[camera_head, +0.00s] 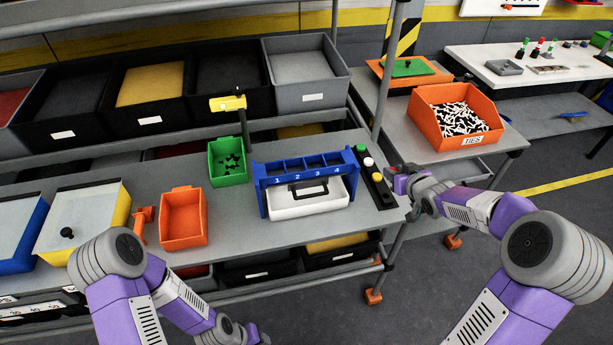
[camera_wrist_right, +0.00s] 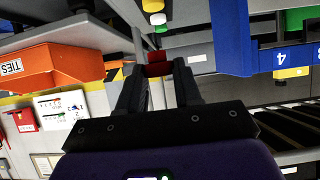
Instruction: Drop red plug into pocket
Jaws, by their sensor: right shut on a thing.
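My right gripper (camera_head: 393,172) is at the right edge of the shelf bench, just right of the black strip. In the right wrist view its fingers (camera_wrist_right: 157,72) are shut on the red plug (camera_wrist_right: 156,57), which shows between the tips. The black strip (camera_head: 383,190) carries a green, a white and a yellow plug. My left gripper (camera_head: 245,335) is low at the bottom edge, mostly cut off.
A white case (camera_head: 290,209) with a black handle sits at the rack's front. A green bin (camera_head: 228,176) and an orange bin (camera_head: 183,222) stand to the left. An orange ties bin (camera_head: 425,110) stands on the side table. Grey bench surface between the bins is clear.

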